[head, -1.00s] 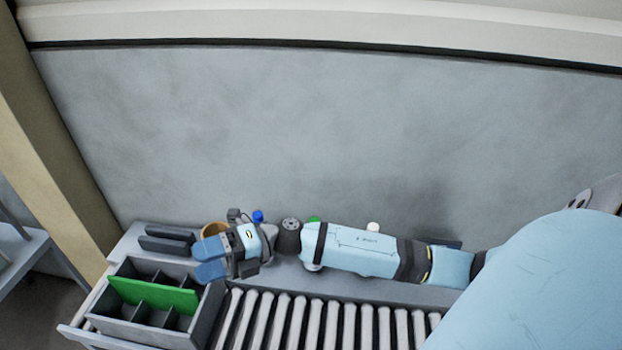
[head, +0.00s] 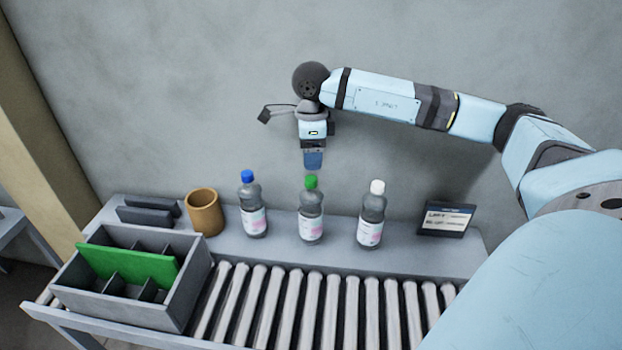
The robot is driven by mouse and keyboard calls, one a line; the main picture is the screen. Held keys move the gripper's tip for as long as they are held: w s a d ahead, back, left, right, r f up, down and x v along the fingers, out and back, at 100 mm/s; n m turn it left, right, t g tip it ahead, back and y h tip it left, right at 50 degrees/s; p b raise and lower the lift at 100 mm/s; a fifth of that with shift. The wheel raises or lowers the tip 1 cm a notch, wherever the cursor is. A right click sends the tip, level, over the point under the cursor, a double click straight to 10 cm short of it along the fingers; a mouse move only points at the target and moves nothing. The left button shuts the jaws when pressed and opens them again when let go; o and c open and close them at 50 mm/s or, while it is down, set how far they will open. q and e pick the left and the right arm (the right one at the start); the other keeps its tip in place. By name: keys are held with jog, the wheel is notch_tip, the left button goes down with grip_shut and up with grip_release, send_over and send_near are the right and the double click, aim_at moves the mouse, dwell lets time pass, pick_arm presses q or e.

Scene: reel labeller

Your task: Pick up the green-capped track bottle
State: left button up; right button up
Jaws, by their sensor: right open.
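The green-capped bottle (head: 311,213) stands upright on the grey ledge behind the rollers, the middle one of three bottles. Its body is dark grey with a white and pink label. A blue-capped bottle (head: 253,208) stands to its left and a white-capped bottle (head: 371,218) to its right. My right gripper (head: 313,168) is open and empty, pointing down just above the green cap. In this view its fingers overlap each other, so the gap between them is hidden. My left gripper is not in view.
A roller conveyor (head: 292,300) runs in front of the ledge. A grey divided crate (head: 190,278) with a green panel (head: 130,265) is at left. An orange-brown cup (head: 204,212) and dark blocks (head: 148,213) stand behind it. A small display (head: 446,219) is at right.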

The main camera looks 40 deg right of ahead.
aim_at(310, 179)
notch_tip(310, 179, down, 4)
jog(key=shift+f, duration=0.15)
jog(key=f+b, duration=0.2)
jog(key=f, duration=0.3)
jog(key=shift+w+f, duration=0.15)
jog(key=shift+w, duration=0.05)
jog(key=shift+f, duration=0.2)
jog(key=shift+r, duration=0.1)
jog(key=c, duration=1)
grip_shut()
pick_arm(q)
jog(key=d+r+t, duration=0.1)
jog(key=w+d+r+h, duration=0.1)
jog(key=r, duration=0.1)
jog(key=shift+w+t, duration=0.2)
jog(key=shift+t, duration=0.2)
